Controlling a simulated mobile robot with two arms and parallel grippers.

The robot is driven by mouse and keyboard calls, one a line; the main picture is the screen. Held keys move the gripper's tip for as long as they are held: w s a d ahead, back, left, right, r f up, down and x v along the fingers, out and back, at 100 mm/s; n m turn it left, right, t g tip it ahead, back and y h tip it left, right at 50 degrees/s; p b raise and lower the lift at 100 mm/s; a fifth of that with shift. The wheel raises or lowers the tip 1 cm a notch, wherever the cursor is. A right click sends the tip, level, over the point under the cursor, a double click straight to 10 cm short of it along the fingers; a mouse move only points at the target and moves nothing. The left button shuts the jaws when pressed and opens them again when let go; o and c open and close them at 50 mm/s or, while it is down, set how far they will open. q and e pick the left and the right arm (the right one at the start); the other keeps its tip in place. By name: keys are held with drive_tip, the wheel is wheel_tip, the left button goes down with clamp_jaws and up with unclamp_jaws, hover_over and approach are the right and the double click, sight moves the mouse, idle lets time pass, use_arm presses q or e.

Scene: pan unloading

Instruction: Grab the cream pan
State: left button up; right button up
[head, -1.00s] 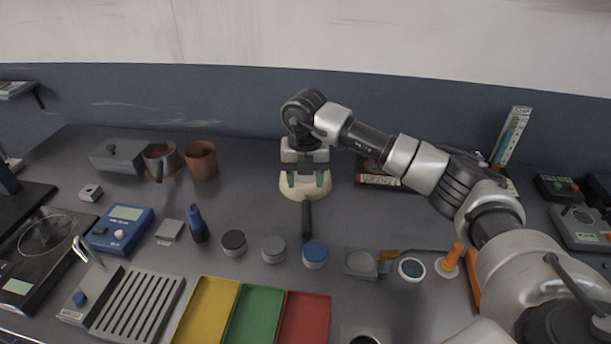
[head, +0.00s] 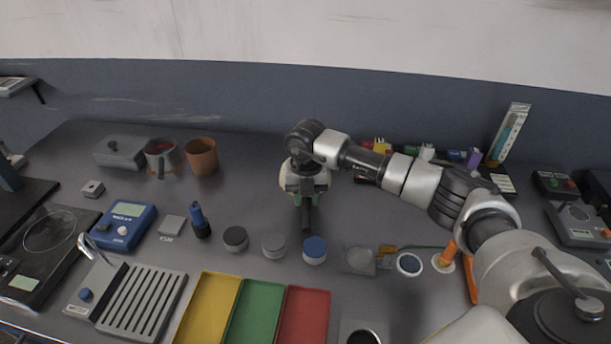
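The cream pan (head: 325,182) stands on the bench at the middle, its dark handle (head: 307,222) pointing toward me. My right gripper (head: 306,200) is over the near side of the pan, pointing down. Its two green-padded fingers are drawn in close on either side of the handle and appear shut on it. The gripper body hides most of the pan's bowl, so I cannot see inside it. The pan appears to rest on the bench. My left gripper is not in view.
In front lie three jars, including a blue-lidded one (head: 314,249), and yellow, green and red trays (head: 304,322). Small coloured items sit behind my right arm.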

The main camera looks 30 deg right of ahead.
clamp_jaws()
drive_tip(key=shift+r, duration=0.1)
